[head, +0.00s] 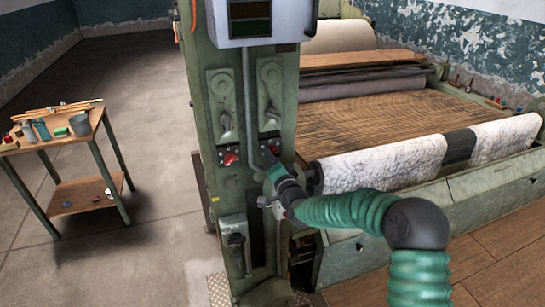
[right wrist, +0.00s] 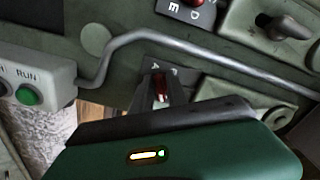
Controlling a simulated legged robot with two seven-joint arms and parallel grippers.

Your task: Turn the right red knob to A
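The right red knob (right wrist: 160,84) sits on a small dark lettered plate on the green machine column. In the right wrist view an A shows on this plate beside the knob; the other letters are mostly hidden. My right gripper (right wrist: 160,92) has its dark fingers close on both sides of the knob, with only a narrow red strip between them, and appears shut on it. My left gripper is not in view.
A grey conduit (head: 247,95) runs down the column between two lever plates. A box with a green RUN button (right wrist: 27,94) is at the left in the wrist view. Rollers with pale patterned cloth (head: 385,165) lie right of the column. A small wooden table (head: 60,135) stands far left.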

